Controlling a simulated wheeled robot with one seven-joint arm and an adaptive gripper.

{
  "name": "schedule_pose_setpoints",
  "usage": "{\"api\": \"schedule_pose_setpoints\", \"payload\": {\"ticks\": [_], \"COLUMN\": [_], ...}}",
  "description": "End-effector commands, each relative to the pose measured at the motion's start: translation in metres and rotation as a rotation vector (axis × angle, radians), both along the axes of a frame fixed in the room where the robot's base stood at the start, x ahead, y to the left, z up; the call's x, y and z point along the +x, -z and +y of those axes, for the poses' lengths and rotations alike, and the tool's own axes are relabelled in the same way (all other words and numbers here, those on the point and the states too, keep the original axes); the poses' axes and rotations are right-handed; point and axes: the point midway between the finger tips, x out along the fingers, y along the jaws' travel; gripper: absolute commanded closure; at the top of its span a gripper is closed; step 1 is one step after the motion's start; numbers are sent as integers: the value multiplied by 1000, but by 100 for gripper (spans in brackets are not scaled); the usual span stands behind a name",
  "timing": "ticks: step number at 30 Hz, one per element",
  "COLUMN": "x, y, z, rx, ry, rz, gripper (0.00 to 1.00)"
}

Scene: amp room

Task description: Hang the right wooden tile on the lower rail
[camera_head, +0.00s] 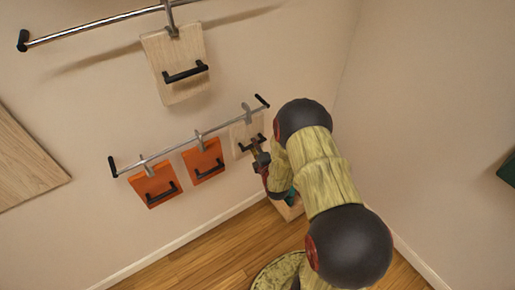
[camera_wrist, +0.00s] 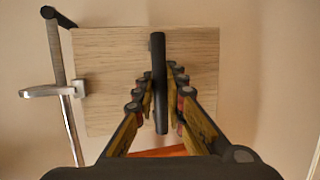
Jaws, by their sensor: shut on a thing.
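The right wooden tile (camera_head: 240,131) is pale, with a black bar handle and a metal hook (camera_head: 247,113) at its top. It is upright at the right end of the lower rail (camera_head: 190,138). My gripper (camera_head: 259,155) is shut on its handle. In the wrist view the fingers (camera_wrist: 162,98) lie on both sides of the handle (camera_wrist: 159,60), in front of the tile (camera_wrist: 105,75). The hook (camera_wrist: 50,90) crosses the rail (camera_wrist: 66,115) there; whether it bears the tile's weight I cannot tell. Another pale tile (camera_head: 168,55) hangs on the upper rail (camera_head: 95,25).
Two orange tiles with black handles, one on the left (camera_head: 150,184) and one in the middle (camera_head: 201,157), hang on the lower rail. A wooden panel (camera_head: 25,160) is on the wall at left. A box (camera_head: 289,209) stands on the floor behind my arm. Wall right of the rail is bare.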

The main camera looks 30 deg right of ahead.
Motion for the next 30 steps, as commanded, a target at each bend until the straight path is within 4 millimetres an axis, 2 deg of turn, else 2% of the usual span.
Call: {"api": "schedule_pose_setpoints", "payload": {"ticks": [1,6,12,27,28,30], "x": [5,4,4,4,4,4], "y": [-2,14,23,26,26,26], "z": [0,0,0,0,0,0], "rx": [-1,-1,-1,-1,-1,-1], "ry": [0,0,0,0,0,0], "rz": [-5,-4,-5,-5,-5,-5], "gripper": [100,100,100,100,86,82]}}
